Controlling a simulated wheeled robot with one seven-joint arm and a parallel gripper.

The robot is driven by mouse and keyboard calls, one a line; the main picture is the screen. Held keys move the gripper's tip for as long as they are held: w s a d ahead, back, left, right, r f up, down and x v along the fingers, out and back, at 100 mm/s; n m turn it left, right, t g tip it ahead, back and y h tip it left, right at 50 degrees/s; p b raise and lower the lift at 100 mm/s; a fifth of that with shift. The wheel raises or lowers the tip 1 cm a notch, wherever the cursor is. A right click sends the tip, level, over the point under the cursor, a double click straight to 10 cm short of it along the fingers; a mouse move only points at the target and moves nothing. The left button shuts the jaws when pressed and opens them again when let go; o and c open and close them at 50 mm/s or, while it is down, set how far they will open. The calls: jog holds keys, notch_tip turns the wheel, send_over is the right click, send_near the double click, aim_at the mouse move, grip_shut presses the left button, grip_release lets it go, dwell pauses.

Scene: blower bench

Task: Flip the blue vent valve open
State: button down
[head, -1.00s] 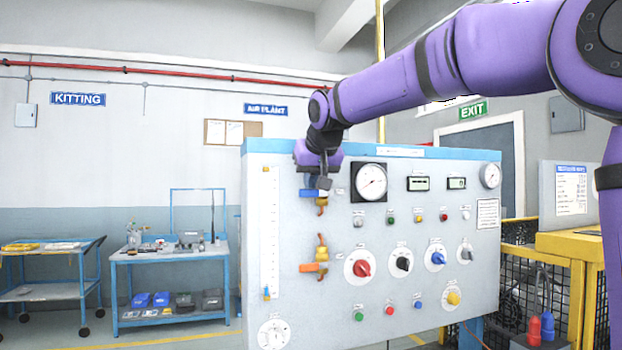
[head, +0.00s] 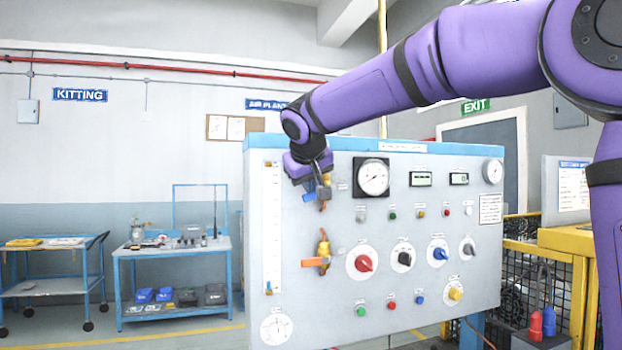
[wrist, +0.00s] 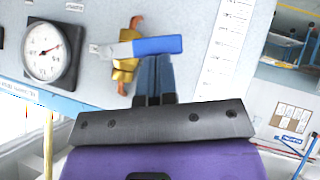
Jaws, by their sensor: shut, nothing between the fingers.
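The blue vent valve's handle (head: 309,197) is at the upper left of the panel and points left from its brass body (head: 326,181), roughly level. In the wrist view the blue handle (wrist: 158,46) lies across the picture, with the brass body (wrist: 124,70) at its left end. My gripper (head: 323,190) is at this valve, its fingers partly covering the body in the head view. In the wrist view my gripper (wrist: 154,72) is shut and empty, with its fingertips right at the handle's edge. I cannot tell whether they touch it.
An orange-handled valve (head: 316,262) sits below on the same panel (head: 400,310). A black-framed gauge (head: 372,177) is close to the right, and a tall white scale (head: 271,230) is close to the left. Knobs and buttons fill the panel's right part.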

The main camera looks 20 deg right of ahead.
aim_at(311, 199)
notch_tip(311, 199, down, 3)
jog(key=n+h, duration=0.2)
jog(key=h, duration=0.2)
jog(key=shift+f+n+t, duration=0.1)
jog(key=shift+n+t, duration=0.2)
jog(key=shift+t, duration=0.1)
jog(key=n+h, duration=0.1)
jog(key=d+f+n+t+h, duration=0.1)
jog(key=f+n+h, duration=0.1)
jog(key=shift+d+f+t+h, duration=0.2)
jog(key=shift+d+t+h, duration=0.1)
jog(key=shift+h, duration=0.1)
jog(key=shift+a, duration=0.1)
